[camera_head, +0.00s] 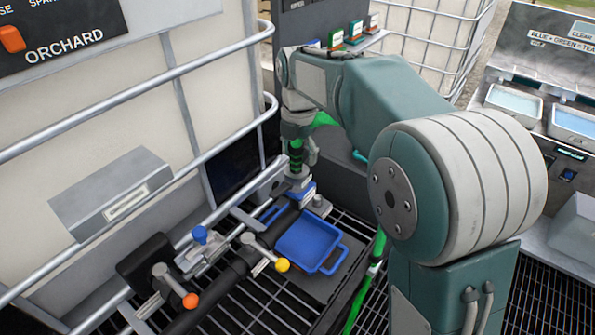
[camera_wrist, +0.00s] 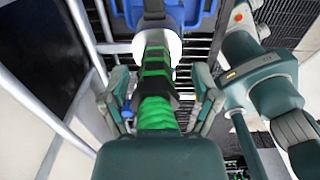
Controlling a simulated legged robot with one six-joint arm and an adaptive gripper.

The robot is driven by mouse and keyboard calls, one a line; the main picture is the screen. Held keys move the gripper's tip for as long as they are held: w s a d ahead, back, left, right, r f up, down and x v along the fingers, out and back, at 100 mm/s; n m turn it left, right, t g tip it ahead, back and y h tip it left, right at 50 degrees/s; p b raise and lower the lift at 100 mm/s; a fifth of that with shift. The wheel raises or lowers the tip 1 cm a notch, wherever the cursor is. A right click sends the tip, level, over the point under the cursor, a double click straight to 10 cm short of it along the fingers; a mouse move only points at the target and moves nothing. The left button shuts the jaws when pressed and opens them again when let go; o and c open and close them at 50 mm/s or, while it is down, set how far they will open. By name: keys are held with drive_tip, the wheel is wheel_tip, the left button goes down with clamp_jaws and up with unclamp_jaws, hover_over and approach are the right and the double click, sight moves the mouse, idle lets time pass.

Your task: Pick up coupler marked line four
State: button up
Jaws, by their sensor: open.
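A green hose end with black bands (camera_head: 296,158) stands upright near the middle of the head view, with a pale grey collar (camera_head: 299,183) at its lower end. In the wrist view the green and black banded piece (camera_wrist: 157,85) runs up the middle to a whitish collar (camera_wrist: 160,45). I cannot read any line number on it. My gripper (camera_head: 298,168) is around this piece, pointing down. In the wrist view my gripper (camera_wrist: 160,88) is open, with one finger on each side of the green piece; contact is not clear.
A blue tray (camera_head: 312,243) lies beside a dark pipe with orange (camera_head: 190,300), yellow (camera_head: 282,265) and blue (camera_head: 200,234) knobs. A caged white tote (camera_head: 120,100) stands at left. A green hose (camera_head: 377,250) hangs near my arm. Small coloured tags (camera_head: 355,31) sit on a ledge behind.

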drive_tip(key=shift+a, duration=0.25)
clamp_jaws()
drive_tip(key=shift+a, duration=0.25)
drive_tip(key=shift+d, duration=0.15)
